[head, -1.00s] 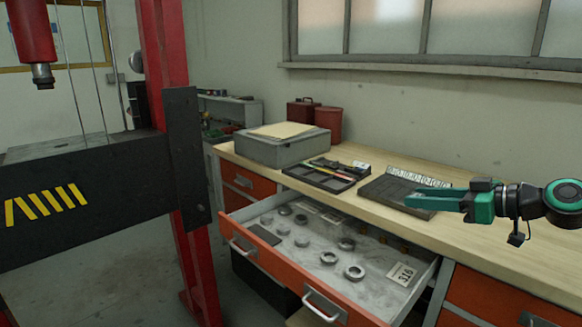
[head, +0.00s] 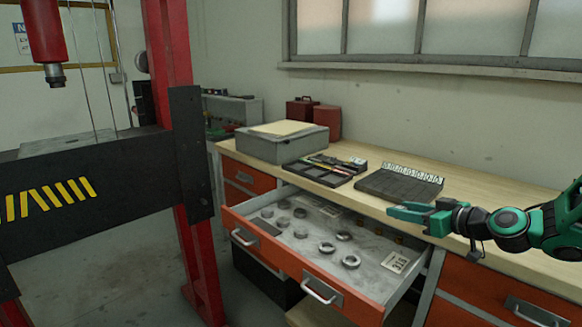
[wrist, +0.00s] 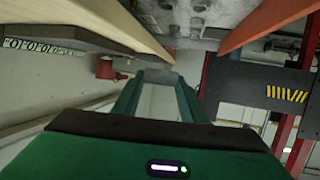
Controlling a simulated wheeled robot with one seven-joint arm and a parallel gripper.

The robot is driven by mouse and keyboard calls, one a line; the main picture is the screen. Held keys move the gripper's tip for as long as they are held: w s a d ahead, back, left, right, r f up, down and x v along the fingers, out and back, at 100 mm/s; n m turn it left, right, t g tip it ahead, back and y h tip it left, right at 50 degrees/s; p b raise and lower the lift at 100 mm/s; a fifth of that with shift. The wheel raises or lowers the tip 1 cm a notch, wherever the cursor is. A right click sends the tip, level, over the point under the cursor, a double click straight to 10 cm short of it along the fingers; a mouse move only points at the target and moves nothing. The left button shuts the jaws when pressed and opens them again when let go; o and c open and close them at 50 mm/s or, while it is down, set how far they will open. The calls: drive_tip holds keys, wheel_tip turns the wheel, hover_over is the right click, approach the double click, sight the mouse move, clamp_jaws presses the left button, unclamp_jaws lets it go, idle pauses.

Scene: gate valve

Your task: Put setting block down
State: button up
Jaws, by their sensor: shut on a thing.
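My gripper (head: 398,211) is green and reaches in from the right, in front of the bench edge, near the right rear of the open drawer. In the wrist view its two fingers (wrist: 157,88) close together at the tips on a small grey block (wrist: 157,76), which I take to be the setting block. The block's outline is hard to make out, and in the head view it cannot be told from the fingertips. The open orange drawer (head: 262,238) holds several metal rings and a white number card (head: 394,262); it shows at the top of the wrist view.
On the wooden benchtop (head: 480,201) stand a dark slotted rack (head: 385,186) with a white marked strip, a black tool tray (head: 318,176) and a grey box (head: 275,149). A red press frame (head: 172,60) stands at left. Bare benchtop lies right of the rack.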

drive_tip(key=w+a+f+m+t+h, duration=0.1)
drive_tip(key=w+f+m+h, duration=0.1)
drive_tip(key=f, duration=0.9)
drive_tip(key=shift+w+f+m+h, duration=0.15)
drive_tip(key=shift+w+m+h, duration=0.15)
drive_tip(key=shift+w+h, duration=0.3)
